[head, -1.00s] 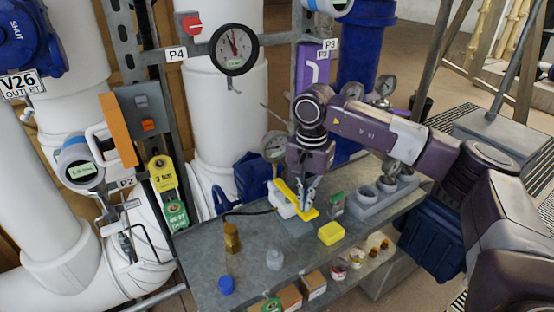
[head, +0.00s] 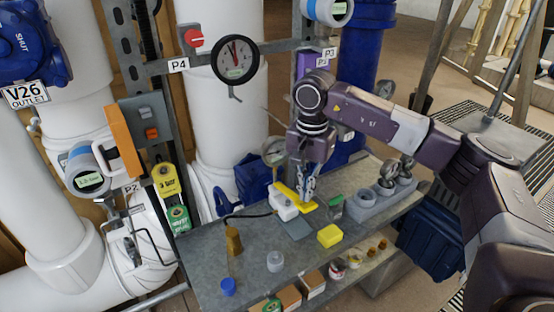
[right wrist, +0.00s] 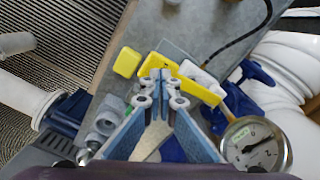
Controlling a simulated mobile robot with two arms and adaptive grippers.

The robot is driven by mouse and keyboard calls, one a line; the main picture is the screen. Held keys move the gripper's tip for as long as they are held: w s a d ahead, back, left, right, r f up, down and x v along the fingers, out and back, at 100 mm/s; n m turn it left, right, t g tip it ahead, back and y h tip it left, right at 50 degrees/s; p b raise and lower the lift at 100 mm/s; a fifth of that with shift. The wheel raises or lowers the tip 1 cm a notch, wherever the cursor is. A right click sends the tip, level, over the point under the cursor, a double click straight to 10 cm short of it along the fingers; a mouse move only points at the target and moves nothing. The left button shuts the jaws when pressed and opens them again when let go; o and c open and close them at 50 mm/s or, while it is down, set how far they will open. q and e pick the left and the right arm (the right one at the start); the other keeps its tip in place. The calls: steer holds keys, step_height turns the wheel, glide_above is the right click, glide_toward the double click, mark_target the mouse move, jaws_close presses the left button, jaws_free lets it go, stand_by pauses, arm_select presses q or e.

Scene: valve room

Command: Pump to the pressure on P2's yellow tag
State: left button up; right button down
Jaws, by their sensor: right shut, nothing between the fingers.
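The hand pump has a white body (head: 283,205) and a yellow lever (head: 302,203) on the bench. My right gripper (head: 306,200) points down at the lever's near end, shut and empty; whether it touches cannot be told. In the right wrist view its fingertips (right wrist: 160,78) overlap the end of the lever (right wrist: 200,90). P2's yellow tag (head: 165,180) hangs on the left post above a green tag (head: 178,218); its writing is too small to read. The P2 gauge (head: 88,170) has a digital display, digits unreadable. My left gripper is out of view.
A dial gauge (head: 235,59) hangs by label P4. A small dial gauge (head: 274,150) stands behind the pump and shows large in the right wrist view (right wrist: 255,145). A yellow block (head: 329,236), grey holder (head: 378,200) and brass piece (head: 233,241) stand on the bench (head: 205,270).

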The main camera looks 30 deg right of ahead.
mark_target(306, 203)
steer(key=shift+s+f+b, duration=0.1)
steer(key=shift+f+b, duration=1.6)
steer(key=shift+f, duration=0.7)
steer(key=shift+r+p, duration=1.8)
steer(key=shift+r, duration=0.75)
steer(key=shift+f+b, duration=1.95)
steer(key=shift+f, duration=0.65)
step_height(306, 203, up, 5)
steer(key=p, duration=0.3)
steer(key=shift+f, duration=0.2)
steer(key=shift+r, duration=0.25)
